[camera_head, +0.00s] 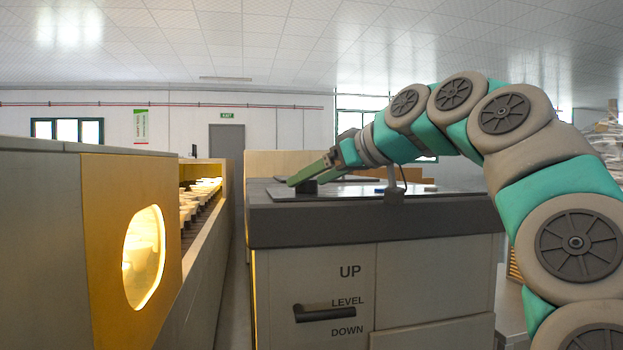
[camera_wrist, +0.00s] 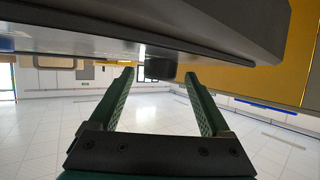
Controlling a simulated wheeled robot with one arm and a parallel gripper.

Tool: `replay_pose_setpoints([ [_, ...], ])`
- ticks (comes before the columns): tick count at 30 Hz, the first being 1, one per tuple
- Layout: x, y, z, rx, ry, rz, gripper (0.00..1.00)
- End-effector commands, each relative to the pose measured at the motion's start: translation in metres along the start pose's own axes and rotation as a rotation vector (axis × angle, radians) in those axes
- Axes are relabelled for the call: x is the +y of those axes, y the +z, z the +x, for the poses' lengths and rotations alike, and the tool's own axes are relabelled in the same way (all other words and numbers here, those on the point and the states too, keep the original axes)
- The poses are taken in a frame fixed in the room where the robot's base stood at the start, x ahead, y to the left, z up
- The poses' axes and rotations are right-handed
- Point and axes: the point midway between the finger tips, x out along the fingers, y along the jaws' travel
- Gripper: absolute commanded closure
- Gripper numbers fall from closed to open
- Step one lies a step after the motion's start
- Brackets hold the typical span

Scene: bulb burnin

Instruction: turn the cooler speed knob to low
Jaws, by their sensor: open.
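A small dark round knob (camera_head: 307,187) stands on the top of the grey-topped cabinet, near its left part. I cannot read any speed marks by it. My gripper (camera_head: 300,176) reaches in from the right, low over the cabinet top, with its green fingers at the knob. In the wrist view my gripper (camera_wrist: 158,76) is open, and the dark knob (camera_wrist: 160,69) shows in the gap at the fingertips. I cannot tell whether either finger touches it.
The cabinet front has a dark lever handle (camera_head: 325,313) beside the words UP, LEVEL and DOWN. A flat plate (camera_head: 340,192) lies on the cabinet top. A long yellow-lit rack (camera_head: 205,215) stands to the left, with a narrow gap between.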

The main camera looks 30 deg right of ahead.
Motion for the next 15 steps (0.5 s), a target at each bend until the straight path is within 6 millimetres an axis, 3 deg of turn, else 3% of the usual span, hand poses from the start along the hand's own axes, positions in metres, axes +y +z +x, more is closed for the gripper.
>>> replay_pose_setpoints([
  [10,0.0002,-0.0005,0.009,0.002,0.001,0.0,0.19],
  [15,0.0001,-0.0003,0.0091,0.001,0.001,0.0,0.38],
])
